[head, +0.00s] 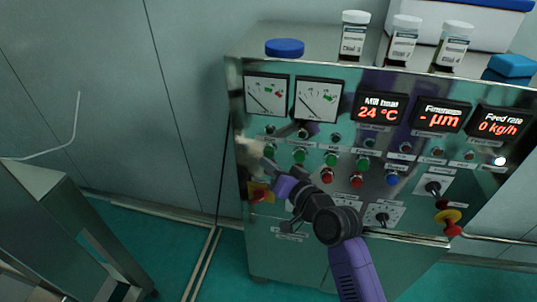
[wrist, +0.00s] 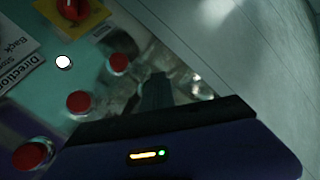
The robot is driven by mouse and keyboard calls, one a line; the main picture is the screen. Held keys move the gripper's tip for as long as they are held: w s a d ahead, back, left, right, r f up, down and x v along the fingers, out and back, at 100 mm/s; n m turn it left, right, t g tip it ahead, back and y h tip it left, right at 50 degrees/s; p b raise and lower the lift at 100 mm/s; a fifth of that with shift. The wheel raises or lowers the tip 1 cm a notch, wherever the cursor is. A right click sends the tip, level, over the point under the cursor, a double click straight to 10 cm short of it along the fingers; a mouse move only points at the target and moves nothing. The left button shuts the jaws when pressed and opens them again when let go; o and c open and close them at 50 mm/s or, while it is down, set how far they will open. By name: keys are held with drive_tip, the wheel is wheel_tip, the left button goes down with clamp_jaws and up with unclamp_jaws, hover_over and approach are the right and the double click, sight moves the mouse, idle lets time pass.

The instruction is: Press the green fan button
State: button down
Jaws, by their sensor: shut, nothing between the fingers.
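Several green buttons sit in a row on the steel control panel (head: 420,160): a left one (head: 299,156), a middle one (head: 330,159) and a right one (head: 363,163). Their small labels are too blurred to tell which is the fan button. My gripper (head: 265,165) is shut and empty near the panel's left edge, left of and slightly below the leftmost green button. In the wrist view its dark fingers (wrist: 157,92) point at the panel's edge. No green button shows there; part of the panel is hidden behind my gripper and arm.
Red buttons (head: 326,175) and a blue button (head: 392,180) lie below the green row. A red knob on a yellow plate (wrist: 75,8) shows in the wrist view, near a white lit button (wrist: 63,62). Bottles (head: 354,36) stand on top. A wall (head: 185,80) is at left.

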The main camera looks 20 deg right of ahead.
drive_tip(key=shift+w+d, duration=0.1)
drive_tip(key=shift+w, duration=0.05)
idle(0.4)
drive_tip(key=shift+w+d, duration=0.15)
drive_tip(key=shift+w, duration=0.05)
drive_tip(key=shift+w+d+b, duration=0.3)
drive_tip(key=shift+w+b, duration=0.15)
idle(0.9)
drive_tip(key=shift+s, duration=0.1)
drive_tip(key=shift+s+a+p, duration=0.45)
drive_tip(key=shift+s+a, duration=0.1)
drive_tip(key=shift+s, duration=0.15)
drive_tip(key=s+a+p, duration=0.1)
drive_tip(key=s, duration=0.1)
drive_tip(key=s+a+p, duration=0.1)
drive_tip(key=s+a, duration=0.1)
idle(0.6)
idle(0.8)
